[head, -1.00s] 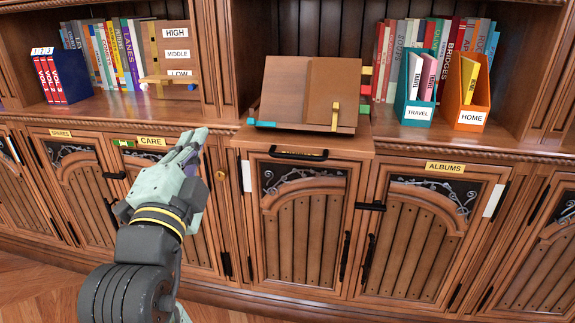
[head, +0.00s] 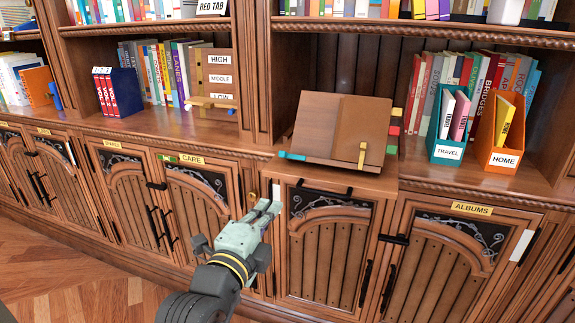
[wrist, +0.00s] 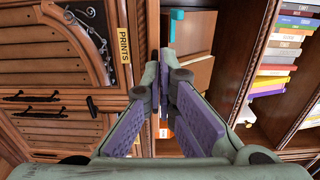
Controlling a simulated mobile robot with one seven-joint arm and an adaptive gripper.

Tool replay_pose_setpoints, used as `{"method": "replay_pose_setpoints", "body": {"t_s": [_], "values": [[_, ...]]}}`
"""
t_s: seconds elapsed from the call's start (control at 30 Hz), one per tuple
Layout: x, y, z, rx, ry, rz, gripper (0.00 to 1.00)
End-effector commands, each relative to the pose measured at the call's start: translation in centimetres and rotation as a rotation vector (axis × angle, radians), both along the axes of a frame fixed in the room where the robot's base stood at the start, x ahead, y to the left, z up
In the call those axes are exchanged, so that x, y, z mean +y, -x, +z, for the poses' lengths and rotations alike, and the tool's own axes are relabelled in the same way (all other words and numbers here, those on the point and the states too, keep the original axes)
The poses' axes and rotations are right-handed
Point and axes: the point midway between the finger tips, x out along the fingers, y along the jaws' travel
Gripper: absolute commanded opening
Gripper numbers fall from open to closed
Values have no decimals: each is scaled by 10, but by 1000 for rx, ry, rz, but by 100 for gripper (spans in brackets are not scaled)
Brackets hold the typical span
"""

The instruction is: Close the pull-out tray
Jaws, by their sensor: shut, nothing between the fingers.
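The pull-out tray (head: 385,184) is a brown wooden board jutting out over the middle cabinet door, below the open shelf. A wooden book stand (head: 343,128) with teal and yellow clips rests on it. My gripper (head: 268,207) is shut and empty, beside the upper left of the middle door, lower than the tray. In the wrist view, my fingers (wrist: 161,75) come together in front of the cabinet, with a PRINTS label (wrist: 124,43) to their left. The fingers hide part of the tray edge there. I cannot tell whether they touch it.
A black handle (head: 325,190) shows below the tray front. Cabinet doors flank it, with the ALBUMS label (head: 471,209) at right. The shelf holds a teal TRAVEL holder (head: 447,152), an orange HOME holder (head: 499,158) and a HIGH-MIDDLE-LOW board (head: 220,70). Wooden floor (head: 60,275) is open at left.

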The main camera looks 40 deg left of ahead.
Motion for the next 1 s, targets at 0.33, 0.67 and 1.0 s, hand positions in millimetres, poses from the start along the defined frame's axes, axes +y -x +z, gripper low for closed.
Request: {"method": "replay_pose_setpoints", "body": {"t_s": [0.33,0.67,1.0], "values": [[20,-75,2,1,1,-5,0],[31,-108,0,-1,0,-2,0],[31,-109,0,-1,0,-1,0]]}}
